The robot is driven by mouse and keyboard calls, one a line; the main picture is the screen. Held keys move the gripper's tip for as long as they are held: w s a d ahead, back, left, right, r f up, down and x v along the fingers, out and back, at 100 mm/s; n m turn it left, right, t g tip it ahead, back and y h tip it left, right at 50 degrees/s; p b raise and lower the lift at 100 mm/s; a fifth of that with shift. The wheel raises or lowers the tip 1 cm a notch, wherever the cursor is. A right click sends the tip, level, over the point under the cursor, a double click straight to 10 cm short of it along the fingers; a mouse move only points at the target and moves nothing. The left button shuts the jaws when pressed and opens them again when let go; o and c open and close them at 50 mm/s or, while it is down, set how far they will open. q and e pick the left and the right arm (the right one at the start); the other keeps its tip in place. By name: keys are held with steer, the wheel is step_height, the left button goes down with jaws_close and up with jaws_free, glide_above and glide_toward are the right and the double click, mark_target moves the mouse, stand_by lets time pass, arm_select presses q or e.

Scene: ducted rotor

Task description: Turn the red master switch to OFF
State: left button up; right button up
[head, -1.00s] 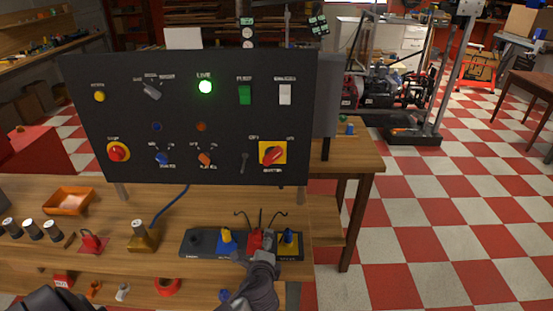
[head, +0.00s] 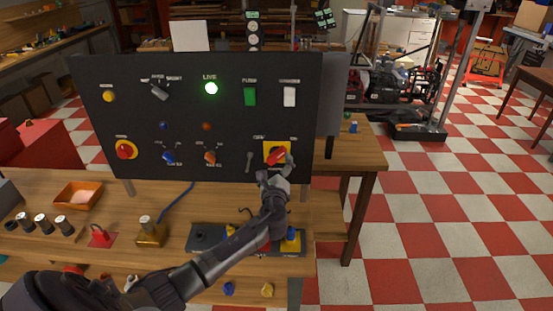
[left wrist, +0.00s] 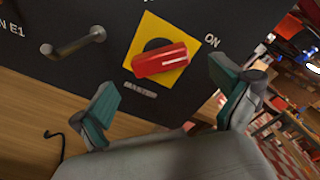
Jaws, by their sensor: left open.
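The red master switch (head: 276,156) sits on a yellow plate at the lower right of the black panel (head: 225,120). In the left wrist view the red switch handle (left wrist: 160,61) lies nearly level in the picture, on its tilted yellow plate, with ON lettering at its upper right. My left gripper (head: 277,168) is just in front of the switch and covers part of the plate. In the left wrist view its teal fingertips (left wrist: 166,95) are spread, one on each side below the handle, with nothing between them. My right gripper is not in view.
A grey hooked lever (left wrist: 75,45) sticks out of the panel left of the switch. A dark tray (head: 205,238) with colored parts lies on the bench below. Free floor shows at right.

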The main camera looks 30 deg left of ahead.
mark_target(277, 159)
arm_select(q)
steer(key=shift+x, duration=1.7)
steer(key=shift+d, duration=0.1)
steer(key=c, duration=1.1)
steer(key=shift+f, duration=0.1)
